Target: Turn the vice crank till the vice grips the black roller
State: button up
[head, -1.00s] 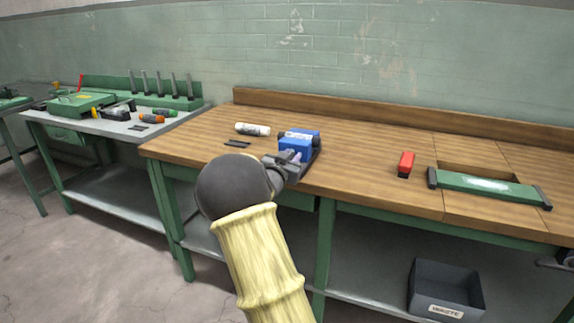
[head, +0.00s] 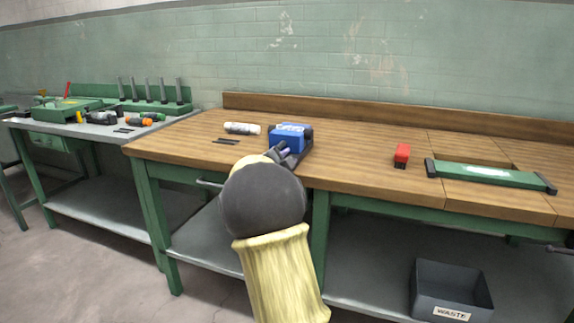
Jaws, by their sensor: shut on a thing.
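The blue vice (head: 287,138) stands near the front edge of the wooden workbench (head: 350,165). My gripper (head: 284,154) is at the vice's front side, mostly hidden behind my own arm. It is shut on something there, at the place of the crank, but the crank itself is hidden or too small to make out. I cannot make out the black roller or the gap between the vice jaws.
A white cylinder (head: 242,128) and thin dark strips (head: 226,141) lie left of the vice. A grey waste bin (head: 452,291) sits on the lower shelf. The bench between vice and red block is clear.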

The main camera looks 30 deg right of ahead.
jog(key=shift+w+a+f, duration=0.2)
jog(key=shift+a+f, duration=0.15)
jog(key=shift+a, duration=0.05)
jog(key=o, duration=0.9)
jog(key=shift+a, duration=0.1)
jog(key=shift+s+d+r, duration=0.1)
jog(key=shift+d+r, duration=0.1)
jog(key=p+v, duration=0.2)
jog(key=v, duration=1.5)
jog(key=shift+s, duration=0.2)
jog(key=shift+a+f, duration=0.1)
jog(key=shift+a, duration=0.05)
